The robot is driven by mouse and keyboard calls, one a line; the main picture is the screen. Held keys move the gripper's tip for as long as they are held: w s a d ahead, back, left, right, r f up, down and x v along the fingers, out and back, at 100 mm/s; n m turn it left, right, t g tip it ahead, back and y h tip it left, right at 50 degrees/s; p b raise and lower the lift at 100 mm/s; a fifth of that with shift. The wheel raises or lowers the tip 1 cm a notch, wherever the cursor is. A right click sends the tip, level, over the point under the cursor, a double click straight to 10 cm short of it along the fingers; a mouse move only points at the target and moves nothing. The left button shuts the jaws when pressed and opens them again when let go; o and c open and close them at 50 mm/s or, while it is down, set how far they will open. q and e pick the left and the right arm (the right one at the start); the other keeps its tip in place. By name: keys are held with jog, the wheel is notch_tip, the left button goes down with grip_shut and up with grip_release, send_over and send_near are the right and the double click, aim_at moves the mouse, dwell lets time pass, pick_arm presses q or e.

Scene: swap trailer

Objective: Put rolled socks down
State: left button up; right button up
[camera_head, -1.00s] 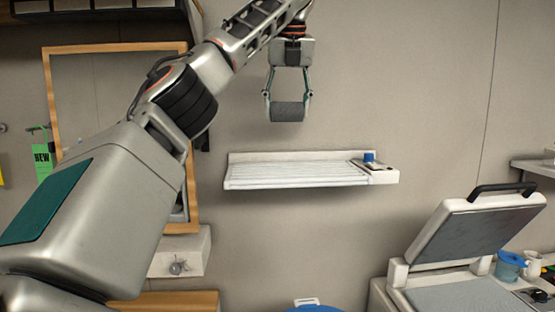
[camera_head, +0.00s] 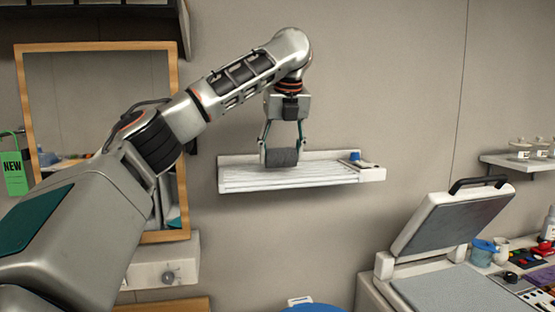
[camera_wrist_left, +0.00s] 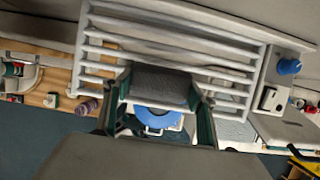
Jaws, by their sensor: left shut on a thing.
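My left gripper (camera_head: 282,157) is shut on the dark grey rolled socks (camera_head: 281,158). In the head view it points down and holds them in front of the white slatted wall shelf (camera_head: 240,180), left of the shelf's middle. In the left wrist view, the socks (camera_wrist_left: 160,86) lie across between the two green fingers, with the shelf's slats (camera_wrist_left: 150,35) behind them. I cannot tell whether the socks touch the slats. My right gripper is in neither view.
A blue knob-like thing (camera_head: 355,156) sits at the shelf's right end. Right of the socks the slats are bare. A framed mirror (camera_head: 90,80) stands at the left. A heat press (camera_head: 450,220) with its lid raised is at the lower right.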

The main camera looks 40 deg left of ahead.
pick_arm(q)
jog(key=shift+a+f, duration=0.2)
jog(key=shift+f, duration=0.4)
jog(key=shift+s+a+f, duration=0.1)
jog(key=shift+a+f, duration=0.15)
jog(key=shift+f, duration=0.15)
jog(key=shift+d, duration=0.3)
jog(key=o, duration=1)
jog(key=shift+a, duration=0.15)
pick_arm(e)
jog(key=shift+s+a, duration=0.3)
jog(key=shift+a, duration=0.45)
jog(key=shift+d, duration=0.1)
